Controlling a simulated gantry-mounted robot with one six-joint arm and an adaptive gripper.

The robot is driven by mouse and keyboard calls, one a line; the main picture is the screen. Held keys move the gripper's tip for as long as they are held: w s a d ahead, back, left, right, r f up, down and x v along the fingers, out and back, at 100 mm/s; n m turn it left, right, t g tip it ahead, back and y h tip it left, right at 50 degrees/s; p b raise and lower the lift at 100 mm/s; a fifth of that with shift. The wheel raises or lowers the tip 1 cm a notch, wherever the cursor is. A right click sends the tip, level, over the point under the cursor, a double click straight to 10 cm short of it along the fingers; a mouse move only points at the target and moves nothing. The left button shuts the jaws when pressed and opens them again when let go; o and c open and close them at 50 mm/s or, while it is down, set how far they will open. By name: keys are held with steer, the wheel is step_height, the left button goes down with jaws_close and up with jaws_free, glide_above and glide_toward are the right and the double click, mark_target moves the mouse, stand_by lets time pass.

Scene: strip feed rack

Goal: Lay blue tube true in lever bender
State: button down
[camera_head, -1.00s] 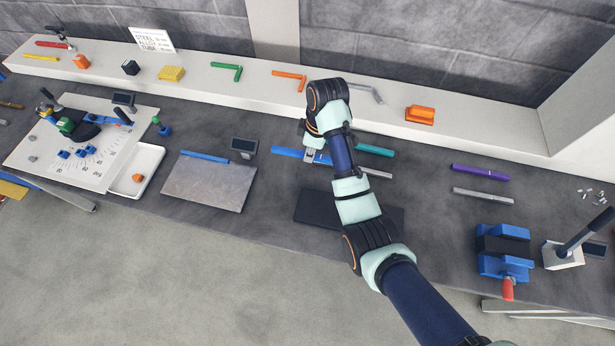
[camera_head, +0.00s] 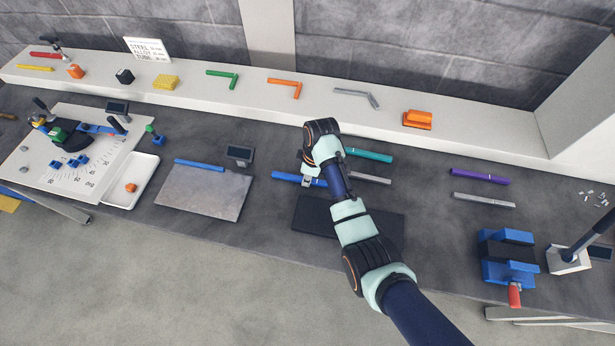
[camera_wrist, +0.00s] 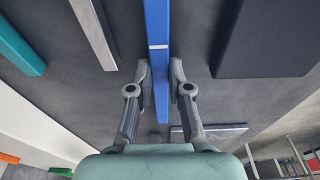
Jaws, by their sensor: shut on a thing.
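The blue tube (camera_head: 285,177) is a long straight bar near the middle of the bench. In the wrist view, the tube (camera_wrist: 158,20) runs between the two fingers and carries a thin white band. My gripper (camera_head: 308,181) is shut on it; its fingertips (camera_wrist: 160,90) show in the wrist view. I cannot tell whether the tube touches the bench. The lever bender (camera_head: 70,136), with black, green and blue parts, sits on a white board with degree marks at the far left, well apart from my gripper.
A grey plate with a blue rear bar (camera_head: 199,164) and a white tray (camera_head: 140,190) lie between tube and bender. A small dark display (camera_head: 239,153) stands left of the tube. A black mat (camera_head: 380,223), grey rod (camera_head: 372,178) and teal bar (camera_head: 370,155) lie close by.

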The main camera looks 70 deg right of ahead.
steer(key=c, duration=1.1)
jaws_free()
steer(key=shift+f, duration=0.15)
step_height(320, 180, up, 12)
steer(key=s+p, duration=0.1)
steer(key=p, duration=0.2)
steer(key=shift+s, duration=0.4)
steer(key=shift+d, duration=0.1)
